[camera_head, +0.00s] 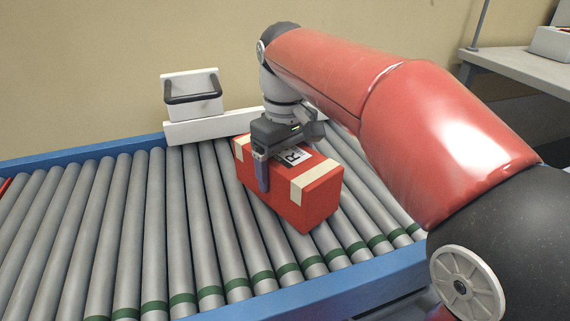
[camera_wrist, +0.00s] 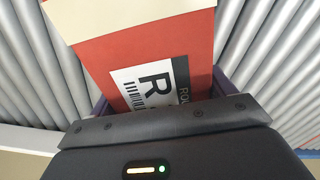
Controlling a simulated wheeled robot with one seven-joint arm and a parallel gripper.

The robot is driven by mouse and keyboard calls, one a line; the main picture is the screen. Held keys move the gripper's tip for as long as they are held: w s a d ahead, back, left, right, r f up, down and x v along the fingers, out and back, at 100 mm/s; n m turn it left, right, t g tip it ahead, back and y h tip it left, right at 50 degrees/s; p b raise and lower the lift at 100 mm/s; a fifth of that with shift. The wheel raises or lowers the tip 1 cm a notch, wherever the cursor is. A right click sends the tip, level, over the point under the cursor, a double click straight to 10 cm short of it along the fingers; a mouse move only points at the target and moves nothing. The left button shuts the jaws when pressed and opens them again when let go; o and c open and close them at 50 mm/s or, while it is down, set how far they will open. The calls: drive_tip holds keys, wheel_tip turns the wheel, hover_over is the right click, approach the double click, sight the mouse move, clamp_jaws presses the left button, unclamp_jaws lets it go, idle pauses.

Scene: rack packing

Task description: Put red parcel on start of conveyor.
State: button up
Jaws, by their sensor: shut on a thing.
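The red parcel (camera_head: 318,203) has cream tape bands and a white label with a large R. It is upright on or just above the grey rollers of the conveyor (camera_head: 130,225); I cannot tell whether it touches them. My gripper (camera_head: 262,175) is shut on the parcel from above, with one finger against its near-left side. The far finger is hidden behind the parcel. In the wrist view, the parcel (camera_wrist: 110,55) fills the middle, its label close to the gripper body (camera_wrist: 165,125), with rollers on both sides.
Blue rails (camera_head: 80,158) edge the conveyor, and green bands mark the near roller ends. A white device with a dark handle (camera_head: 193,97) stands at the back rail. A grey table (camera_head: 525,68) with a pale box (camera_head: 552,43) is at the far right. Rollers left of the parcel are clear.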

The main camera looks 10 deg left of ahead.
drive_tip(key=shift+f+b, duration=0.35)
drive_tip(key=shift+f, duration=0.15)
drive_tip(key=o, duration=1.3)
